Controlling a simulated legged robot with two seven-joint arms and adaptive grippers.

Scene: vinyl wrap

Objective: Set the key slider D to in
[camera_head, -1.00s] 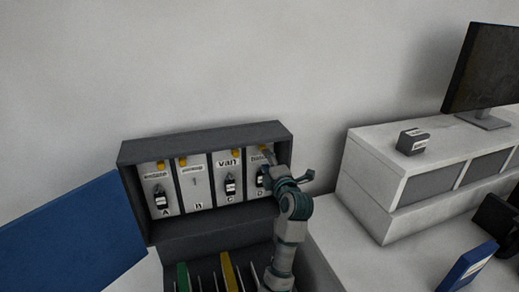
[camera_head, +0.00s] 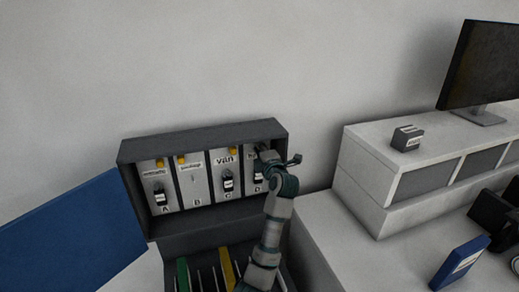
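The dark key box (camera_head: 205,137) holds a row of metal slider panels marked A, B, C and D. Key slider D (camera_head: 257,173) is a black piece low on the rightmost panel, just above the letter D. The label and top of that panel are mostly hidden by my gripper. My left gripper (camera_head: 279,157) is at the right end of the box, with its fingers spread. One finger reaches in front of the upper part of panel D, above the slider; the other points right. I cannot tell whether it touches anything.
Black sliders A (camera_head: 160,197) and C (camera_head: 227,182) sit on their panels. A blue panel (camera_head: 75,232) stands at the left. Colored upright pieces (camera_head: 227,270) stand below the box. A white shelf unit (camera_head: 375,172) with a monitor (camera_head: 483,65) is at the right.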

